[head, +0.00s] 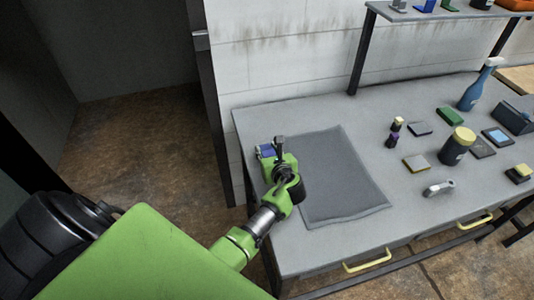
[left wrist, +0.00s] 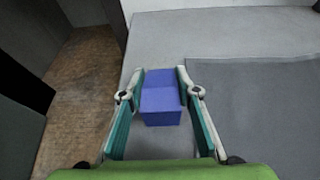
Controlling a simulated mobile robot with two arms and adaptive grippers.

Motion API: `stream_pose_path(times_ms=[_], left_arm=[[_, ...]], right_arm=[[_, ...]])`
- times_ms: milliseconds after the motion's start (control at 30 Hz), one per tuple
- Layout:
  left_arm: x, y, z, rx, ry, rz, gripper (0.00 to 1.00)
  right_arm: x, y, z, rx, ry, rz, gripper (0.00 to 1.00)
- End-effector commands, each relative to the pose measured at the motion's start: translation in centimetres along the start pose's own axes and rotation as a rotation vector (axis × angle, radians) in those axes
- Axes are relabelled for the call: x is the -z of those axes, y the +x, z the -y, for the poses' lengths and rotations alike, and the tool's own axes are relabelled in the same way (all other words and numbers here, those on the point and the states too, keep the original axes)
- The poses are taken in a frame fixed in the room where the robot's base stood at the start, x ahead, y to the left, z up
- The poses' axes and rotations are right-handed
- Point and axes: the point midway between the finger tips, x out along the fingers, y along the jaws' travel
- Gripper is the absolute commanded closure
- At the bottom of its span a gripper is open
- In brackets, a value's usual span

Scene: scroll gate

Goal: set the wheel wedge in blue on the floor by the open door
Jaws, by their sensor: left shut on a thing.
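The blue wedge (left wrist: 160,104) is between the two fingers of my left gripper (left wrist: 155,85) in the left wrist view. My left gripper is shut on it. In the head view a small part of the blue wedge (head: 266,151) shows beside my left gripper (head: 274,152), over the left end of the grey table. I cannot tell whether it touches the tabletop. The open doorway is at the left, with bare brown floor (head: 130,145) in it and a dark door post (head: 212,100) beside the table. My right gripper is not in view.
The grey table (head: 300,105) carries a dark mat (head: 340,175), a blue spray bottle (head: 478,88), a yellow-lidded jar (head: 457,146) and several small items. A raised shelf (head: 440,14) at the back holds small coloured pieces, one of them blue (head: 425,6).

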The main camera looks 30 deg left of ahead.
Motion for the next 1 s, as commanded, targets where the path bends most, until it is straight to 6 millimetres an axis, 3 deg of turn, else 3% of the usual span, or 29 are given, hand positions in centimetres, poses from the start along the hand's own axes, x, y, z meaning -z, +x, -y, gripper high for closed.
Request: stream_pose_path(times_ms=[267,467,767,1000], left_arm=[[-0.7,-0.2,0.1,0.001,-0.004,0.002,0.99],[-3.2,-1.3,0.0,0.001,-0.007,0.006,0.99],[-6.8,-7.6,-2.4,0.002,-0.005,0.003,0.99],[-6.9,-12.6,-4.8,0.001,-0.003,0.000,0.99]], right_arm=[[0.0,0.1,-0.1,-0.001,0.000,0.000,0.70],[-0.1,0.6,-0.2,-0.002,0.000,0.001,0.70],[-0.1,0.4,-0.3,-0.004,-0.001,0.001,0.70],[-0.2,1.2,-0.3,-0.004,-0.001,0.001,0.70]])
